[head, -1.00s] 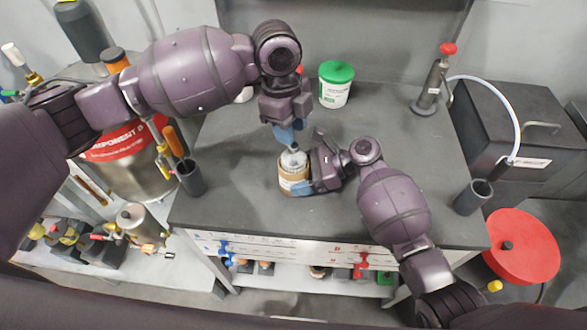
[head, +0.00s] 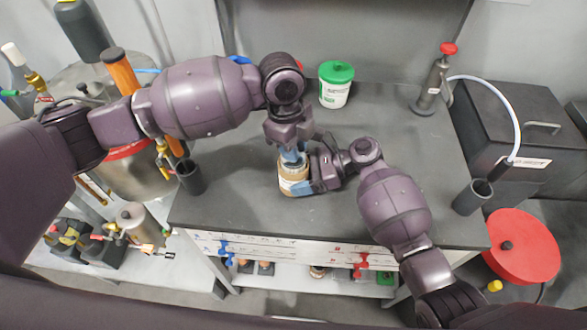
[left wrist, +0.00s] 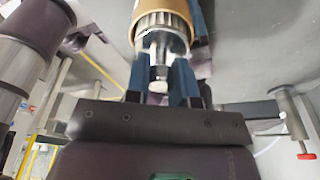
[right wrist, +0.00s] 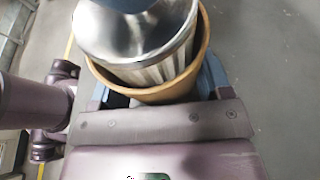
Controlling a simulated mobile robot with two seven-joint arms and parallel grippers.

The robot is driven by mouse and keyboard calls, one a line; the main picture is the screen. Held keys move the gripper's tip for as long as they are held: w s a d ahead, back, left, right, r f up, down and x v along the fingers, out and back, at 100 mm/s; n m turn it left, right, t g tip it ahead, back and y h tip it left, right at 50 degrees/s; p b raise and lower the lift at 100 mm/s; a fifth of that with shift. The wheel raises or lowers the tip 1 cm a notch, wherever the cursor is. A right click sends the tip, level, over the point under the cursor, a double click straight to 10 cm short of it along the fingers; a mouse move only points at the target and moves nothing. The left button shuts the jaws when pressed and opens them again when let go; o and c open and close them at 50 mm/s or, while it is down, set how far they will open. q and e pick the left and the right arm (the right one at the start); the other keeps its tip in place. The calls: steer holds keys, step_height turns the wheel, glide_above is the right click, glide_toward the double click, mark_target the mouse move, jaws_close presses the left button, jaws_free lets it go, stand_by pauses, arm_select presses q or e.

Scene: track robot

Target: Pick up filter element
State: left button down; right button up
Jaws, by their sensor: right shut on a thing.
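The filter element, with a pale pleated side and a metal end cap, sits inside a tan cup (head: 293,181) on the table. It shows in the right wrist view (right wrist: 140,35) and the left wrist view (left wrist: 160,22). My right gripper (head: 300,187) is shut on the cup from the right side; its fingers also show in the right wrist view. My left gripper (head: 293,155) points down over the cup. Its blue fingers (left wrist: 160,85) stand apart on either side of the filter element's narrow end stem, with gaps visible between.
A white tub with a green lid (head: 336,85) stands behind. Black cylindrical holders stand at the left (head: 190,177) and right (head: 473,197) table edges. The table's front left is clear.

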arm_select(q)
steer(key=shift+r, duration=0.15)
step_height(320, 180, up, 18)
stand_by(0.7)
arm_select(e)
steer(key=o, duration=1.1)
steer(key=shift+d, duration=0.1)
steer(key=v, duration=1.1)
steer(key=shift+d+r, duration=0.25)
steer(key=shift+d, duration=0.1)
steer(key=shift+s, duration=0.1)
